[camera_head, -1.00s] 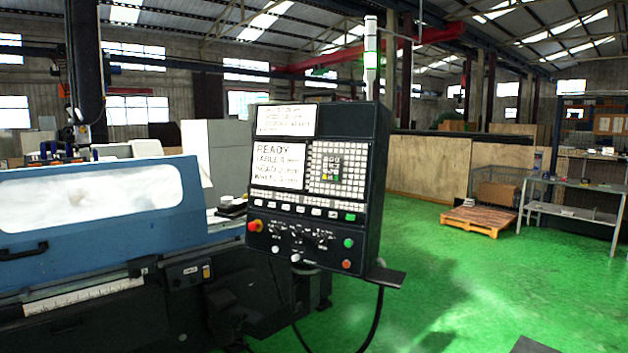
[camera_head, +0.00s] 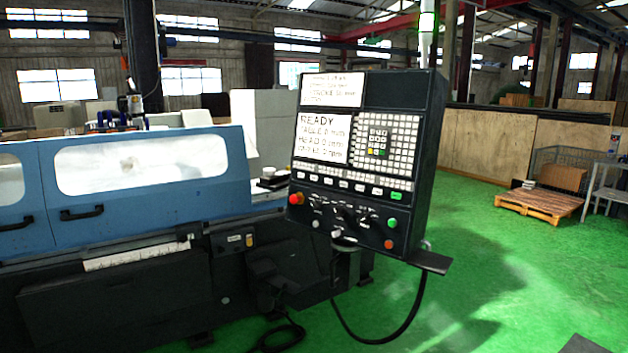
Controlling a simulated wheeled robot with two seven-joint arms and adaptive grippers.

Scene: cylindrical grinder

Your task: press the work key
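The grinder's control panel (camera_head: 360,160) is a dark box standing in the middle of the head view, turned slightly to the left. Its screen (camera_head: 323,137) reads READY with lines for table, head and wheel. A keypad (camera_head: 382,143) of small white keys is right of the screen, and a row of keys (camera_head: 343,185) runs below, with a green key (camera_head: 397,195) at its right end. A red knob (camera_head: 296,198), a green button (camera_head: 392,223) and an orange-red button (camera_head: 389,244) sit lower. Which key is the work key is too small to read. Neither gripper shows.
The blue grinder body (camera_head: 215,190) with a windowed door fills the left. A small dark shelf (camera_head: 432,262) juts from the panel's lower right. A cable (camera_head: 418,300) hangs below. Green floor (camera_head: 490,290) is open at right, with a wooden pallet (camera_head: 540,203) farther back.

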